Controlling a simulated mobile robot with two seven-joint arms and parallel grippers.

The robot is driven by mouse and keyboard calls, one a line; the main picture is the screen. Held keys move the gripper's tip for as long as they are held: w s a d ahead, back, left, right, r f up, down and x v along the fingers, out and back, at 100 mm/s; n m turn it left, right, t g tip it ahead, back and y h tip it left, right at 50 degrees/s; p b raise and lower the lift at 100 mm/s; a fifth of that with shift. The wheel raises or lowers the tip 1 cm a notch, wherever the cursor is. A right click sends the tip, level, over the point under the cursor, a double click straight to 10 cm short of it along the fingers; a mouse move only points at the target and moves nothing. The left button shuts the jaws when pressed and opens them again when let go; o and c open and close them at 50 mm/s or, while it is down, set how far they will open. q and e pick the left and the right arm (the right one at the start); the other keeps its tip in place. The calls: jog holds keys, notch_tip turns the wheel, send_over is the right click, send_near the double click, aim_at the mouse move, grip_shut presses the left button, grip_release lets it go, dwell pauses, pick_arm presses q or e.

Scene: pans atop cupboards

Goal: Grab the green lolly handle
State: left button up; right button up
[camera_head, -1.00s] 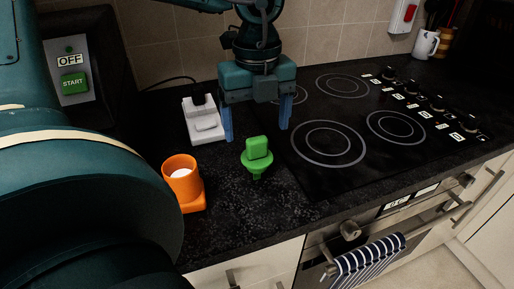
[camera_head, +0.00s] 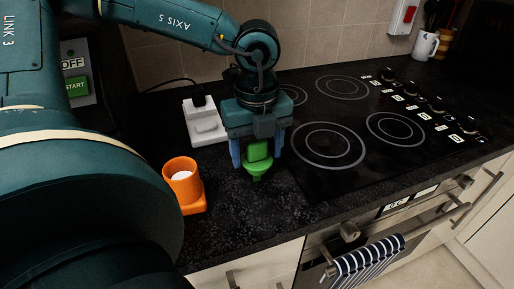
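The green lolly handle (camera_head: 257,151) is a small block on top of a green round disc with a pointed lower part. It stands on the dark worktop left of the hob. My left gripper (camera_head: 257,163) points down over it, with its blue fingers open on either side of the handle. The left finger looks apart from the handle; the gap on the right is small, and I cannot tell whether that finger touches. My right gripper is not in the view.
An orange cup (camera_head: 183,183) with white contents stands on the worktop to the left. A white device (camera_head: 204,124) with a cable is behind it. The black hob (camera_head: 350,115) lies to the right. A striped towel (camera_head: 368,261) hangs on the oven front.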

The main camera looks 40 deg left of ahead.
pick_arm(q)
jog(key=c, duration=0.6)
jog(key=shift+r, duration=0.15)
